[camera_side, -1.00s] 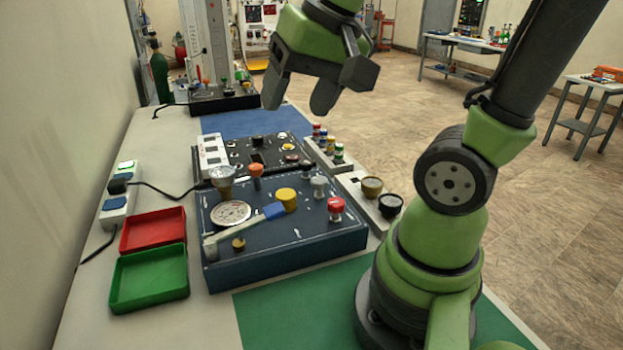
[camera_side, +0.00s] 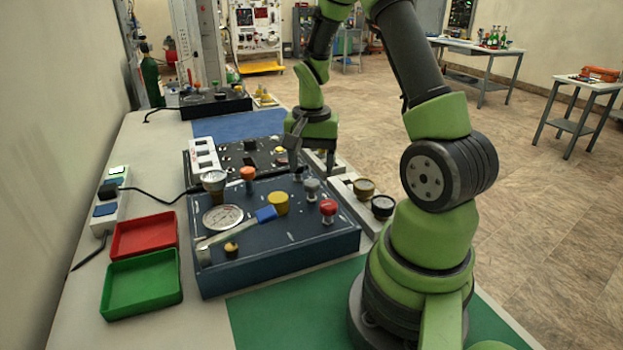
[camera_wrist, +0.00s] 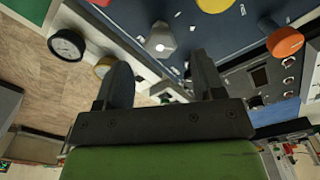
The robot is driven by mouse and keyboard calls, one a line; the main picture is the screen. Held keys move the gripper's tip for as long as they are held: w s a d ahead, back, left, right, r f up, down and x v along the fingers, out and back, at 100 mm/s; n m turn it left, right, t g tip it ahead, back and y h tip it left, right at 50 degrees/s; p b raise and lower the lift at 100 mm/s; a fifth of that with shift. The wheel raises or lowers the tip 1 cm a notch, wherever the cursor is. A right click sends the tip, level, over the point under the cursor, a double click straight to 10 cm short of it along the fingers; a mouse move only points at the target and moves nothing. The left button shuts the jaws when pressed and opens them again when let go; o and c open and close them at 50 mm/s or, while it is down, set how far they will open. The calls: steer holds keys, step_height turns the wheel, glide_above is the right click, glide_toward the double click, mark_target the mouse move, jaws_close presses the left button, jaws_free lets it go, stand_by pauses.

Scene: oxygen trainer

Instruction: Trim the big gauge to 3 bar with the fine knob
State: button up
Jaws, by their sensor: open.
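The big gauge (camera_side: 222,217) is a round white dial on the left part of the blue-black panel (camera_side: 285,248). Its reading is too small to make out. Several knobs stand on the panel: a yellow one (camera_side: 278,203), a small brass one (camera_side: 231,248), a grey one (camera_side: 312,187), a red one (camera_side: 329,209) and an orange one (camera_side: 248,174). I cannot tell which is the fine knob.
A blue-handled lever (camera_side: 240,223) crosses the panel near the gauge. A second dark panel (camera_side: 240,155) stands behind. Two small round pots or dials (camera_side: 383,206) sit at the right. Red (camera_side: 144,233) and green (camera_side: 141,283) trays lie left.

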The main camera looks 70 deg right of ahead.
mark_target(311, 183)
steer(key=shift+f, duration=2.05)
steer(key=c, duration=0.9)
steer(key=shift+c, duration=0.2)
steer(key=shift+n, duration=2.9)
steer(key=o, duration=0.9)
